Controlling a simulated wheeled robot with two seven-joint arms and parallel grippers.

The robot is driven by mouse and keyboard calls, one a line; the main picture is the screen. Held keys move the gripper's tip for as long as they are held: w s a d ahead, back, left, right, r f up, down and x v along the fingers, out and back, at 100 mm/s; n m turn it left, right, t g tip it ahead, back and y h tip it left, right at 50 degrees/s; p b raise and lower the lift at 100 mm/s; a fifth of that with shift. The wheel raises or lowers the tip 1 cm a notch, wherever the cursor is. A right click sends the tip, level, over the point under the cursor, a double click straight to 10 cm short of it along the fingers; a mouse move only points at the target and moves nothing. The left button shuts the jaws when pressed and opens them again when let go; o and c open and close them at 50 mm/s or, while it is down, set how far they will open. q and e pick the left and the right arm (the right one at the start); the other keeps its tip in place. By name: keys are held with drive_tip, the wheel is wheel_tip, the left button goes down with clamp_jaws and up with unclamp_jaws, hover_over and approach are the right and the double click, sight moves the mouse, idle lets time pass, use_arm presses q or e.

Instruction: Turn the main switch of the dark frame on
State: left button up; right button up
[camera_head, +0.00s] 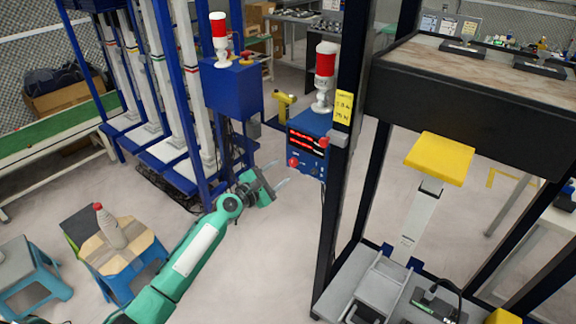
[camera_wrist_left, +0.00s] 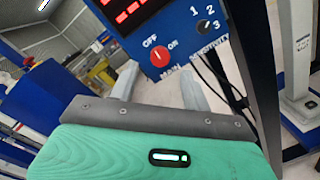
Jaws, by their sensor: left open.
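The blue control box (camera_head: 310,135) with red lit digits is on the left post of the dark frame (camera_head: 345,130). Its red main switch knob (camera_head: 293,162) is low on the front. In the left wrist view the red knob (camera_wrist_left: 159,56) sits between the words OFF and ON, above MAIN; which word it points to is hard to tell. My left gripper (camera_head: 279,172) is open and empty, just left of and below the box. In the left wrist view its fingers (camera_wrist_left: 158,86) reach up toward the panel's lower edge, with the knob above the gap, apparently untouched.
A black sensitivity knob (camera_wrist_left: 204,26) is right of the main switch. A red and white lamp (camera_head: 325,75) stands on the box. A blue frame with another box (camera_head: 233,88) stands at left. Stools (camera_head: 110,255) are at lower left. Floor below my gripper is clear.

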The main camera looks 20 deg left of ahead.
sight(292, 163)
use_arm(q)
drive_tip(key=x, duration=0.4)
drive_tip(key=shift+w+d, duration=0.15)
drive_tip(key=shift+w, duration=0.2)
drive_tip(key=shift+c, duration=0.7)
drive_tip(key=c, duration=0.8)
drive_tip(key=shift+c, duration=0.2)
use_arm(e)
drive_tip(key=shift+a+f, duration=0.1)
drive_tip(key=shift+a, duration=0.1)
